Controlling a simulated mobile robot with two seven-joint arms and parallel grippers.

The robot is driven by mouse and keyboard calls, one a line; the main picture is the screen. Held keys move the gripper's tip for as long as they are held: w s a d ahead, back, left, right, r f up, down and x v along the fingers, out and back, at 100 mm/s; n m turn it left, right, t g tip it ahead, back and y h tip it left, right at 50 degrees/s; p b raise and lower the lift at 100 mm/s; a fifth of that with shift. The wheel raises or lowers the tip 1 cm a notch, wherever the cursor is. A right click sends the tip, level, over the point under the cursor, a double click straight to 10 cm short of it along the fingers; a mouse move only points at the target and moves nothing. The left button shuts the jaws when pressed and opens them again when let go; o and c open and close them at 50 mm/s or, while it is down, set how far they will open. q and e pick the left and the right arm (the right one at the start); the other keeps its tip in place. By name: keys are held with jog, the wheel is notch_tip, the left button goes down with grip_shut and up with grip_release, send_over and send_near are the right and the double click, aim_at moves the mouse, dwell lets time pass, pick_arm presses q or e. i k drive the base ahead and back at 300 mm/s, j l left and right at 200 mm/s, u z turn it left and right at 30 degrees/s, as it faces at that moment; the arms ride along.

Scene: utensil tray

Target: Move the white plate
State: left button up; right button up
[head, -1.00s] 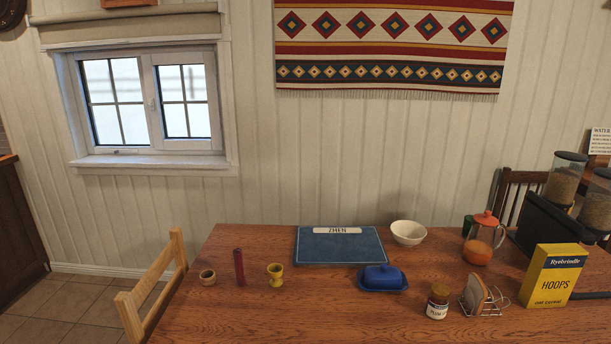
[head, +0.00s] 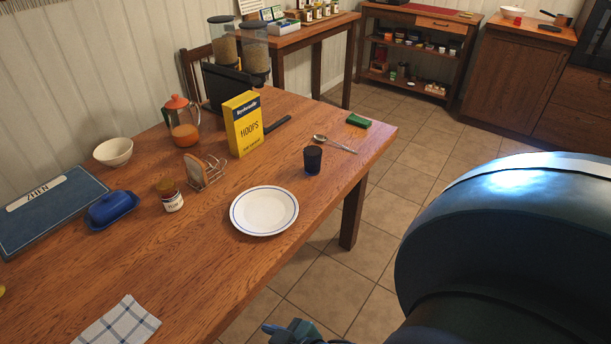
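The white plate (head: 264,210) has a thin blue ring near its rim. It lies flat and empty on the wooden table (head: 190,262), close to the front edge. A dark bluish part of my own arm fills the lower right of the head view, beyond the table edge. A small blue-grey piece of mine shows at the bottom centre, off the table and apart from the plate. I cannot make out fingertips on it. Neither gripper can be clearly seen.
A dark blue cup (head: 313,160), a spoon (head: 335,144) and a green sponge (head: 358,121) lie right of the plate. A toast rack (head: 205,172), jam jar (head: 170,196) and yellow cereal box (head: 243,125) stand behind it. A checked cloth (head: 117,323) lies front left. Bare wood surrounds the plate.

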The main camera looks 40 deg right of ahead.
aim_at(261, 210)
jog(key=z, duration=1.05)
